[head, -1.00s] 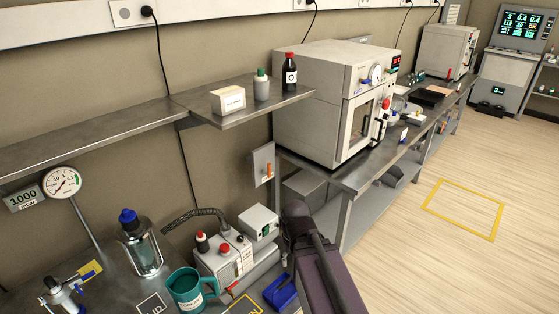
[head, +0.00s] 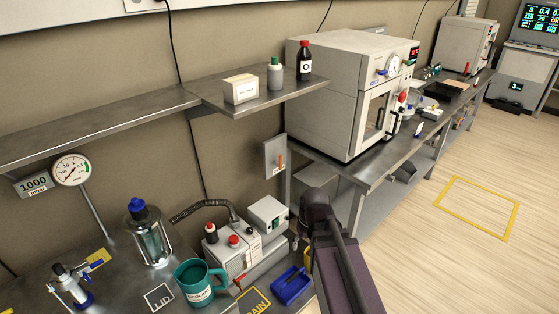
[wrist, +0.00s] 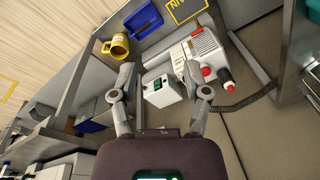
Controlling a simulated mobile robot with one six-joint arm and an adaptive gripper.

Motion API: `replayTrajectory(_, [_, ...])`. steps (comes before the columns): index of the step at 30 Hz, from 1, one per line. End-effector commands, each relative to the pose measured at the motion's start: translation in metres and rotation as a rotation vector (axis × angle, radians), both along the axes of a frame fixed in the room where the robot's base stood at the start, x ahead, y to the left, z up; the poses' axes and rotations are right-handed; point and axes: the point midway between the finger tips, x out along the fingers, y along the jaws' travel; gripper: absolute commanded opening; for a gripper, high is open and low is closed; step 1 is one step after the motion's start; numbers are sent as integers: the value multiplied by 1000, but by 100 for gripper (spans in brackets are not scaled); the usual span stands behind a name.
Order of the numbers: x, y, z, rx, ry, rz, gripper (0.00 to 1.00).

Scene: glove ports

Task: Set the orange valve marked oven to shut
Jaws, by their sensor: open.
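An orange lever (head: 281,161) sits upright on a small grey wall box (head: 271,154) below the shelf, left of the white oven (head: 345,95). No label on it is legible, so I cannot tell if it is the valve marked oven. My gripper (wrist: 162,75) is open and empty in the wrist view, pointing down. Between and beyond its fingers are a white box with a green switch (wrist: 161,90) and a white pump with red knobs (wrist: 206,50). No orange valve is clear in the wrist view. The gripper is hidden in the head view, where my arm shows.
A teal mug (head: 200,284), a glass vessel with a blue cap (head: 148,236) and a blue tray (head: 291,286) stand around the pump (head: 235,250). A shelf (head: 200,101) overhangs the bench. A yellow mug (wrist: 117,46) shows in the wrist view. Open floor lies right.

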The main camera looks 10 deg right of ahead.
Motion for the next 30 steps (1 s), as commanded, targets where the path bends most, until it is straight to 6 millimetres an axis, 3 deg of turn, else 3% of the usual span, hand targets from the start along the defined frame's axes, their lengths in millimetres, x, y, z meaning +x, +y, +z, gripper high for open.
replayTrajectory(1, [17, 3, -13, 31, -26, 25, 61])
replayTrajectory(9, [109, 30, -46, 244, -258, 210, 61])
replayTrajectory(17, [207, 42, -61, 402, -570, 340, 61])
replayTrajectory(23, [280, 34, -65, 459, -828, 380, 61])
replayTrajectory(30, [363, 6, -68, 453, -1127, 361, 61])
